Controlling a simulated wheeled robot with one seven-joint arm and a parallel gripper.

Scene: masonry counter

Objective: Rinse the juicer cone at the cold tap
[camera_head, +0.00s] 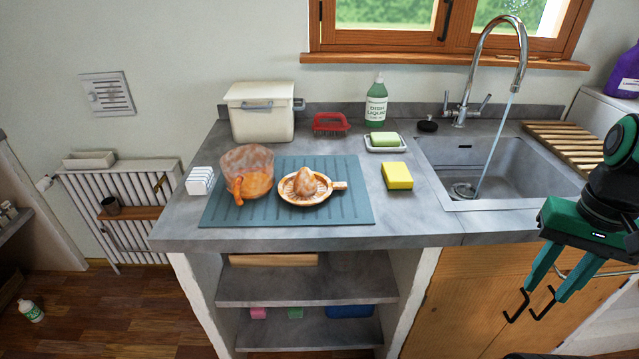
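The juicer cone (306,181) is a cream ribbed cone in a shallow round dish with a short handle to the right. It is stained orange and sits on a blue-grey ribbed mat (345,213) on the counter. The chrome tap (487,35) arches over the grey sink (515,160) at the right. A stream of water (495,145) runs from its spout down to the drain. The tap has a lever on each side; I cannot tell which is cold.
An orange-stained clear jug (246,172) stands left of the cone. A yellow sponge (397,176), green soap in a dish (384,140), dish liquid (376,103), red brush (330,123) and cream box (262,112) stand around. A wooden rack (572,147) lies right of the basin.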

